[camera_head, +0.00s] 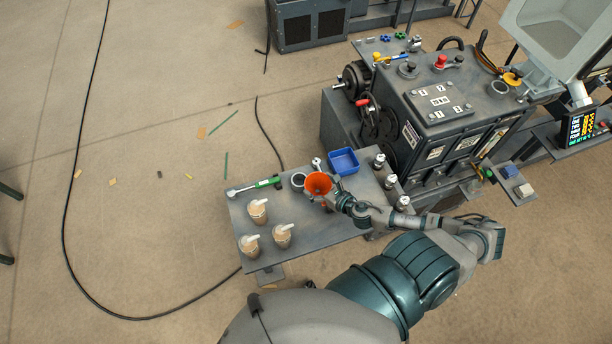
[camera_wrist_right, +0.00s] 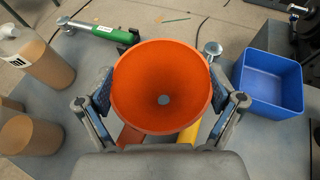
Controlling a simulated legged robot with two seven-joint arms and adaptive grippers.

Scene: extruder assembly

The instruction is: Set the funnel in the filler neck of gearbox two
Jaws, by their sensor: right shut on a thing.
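The orange funnel (camera_head: 318,183) is in my right gripper (camera_head: 328,193), above the small grey table. In the right wrist view the funnel (camera_wrist_right: 162,88) has its wide mouth towards the camera, and the finger pads of my right gripper (camera_wrist_right: 162,95) press on its two sides. The funnel's spout is hidden below the bowl. The large grey gearbox housing (camera_head: 440,100) stands to the right, with several knobs and fittings on top. An open ring (camera_head: 499,88) shows at its right end; I cannot tell which fitting is the filler neck of gearbox two. My left gripper is not in view.
The table (camera_head: 345,222) carries several tan bottles (camera_head: 282,235), a green-handled wrench (camera_head: 255,187), a dark ring (camera_head: 298,180) and a blue bin (camera_head: 344,161). Silver-topped fittings (camera_head: 379,161) stand between table and gearbox. A monitor (camera_head: 580,126) is at right. Cables cross the floor.

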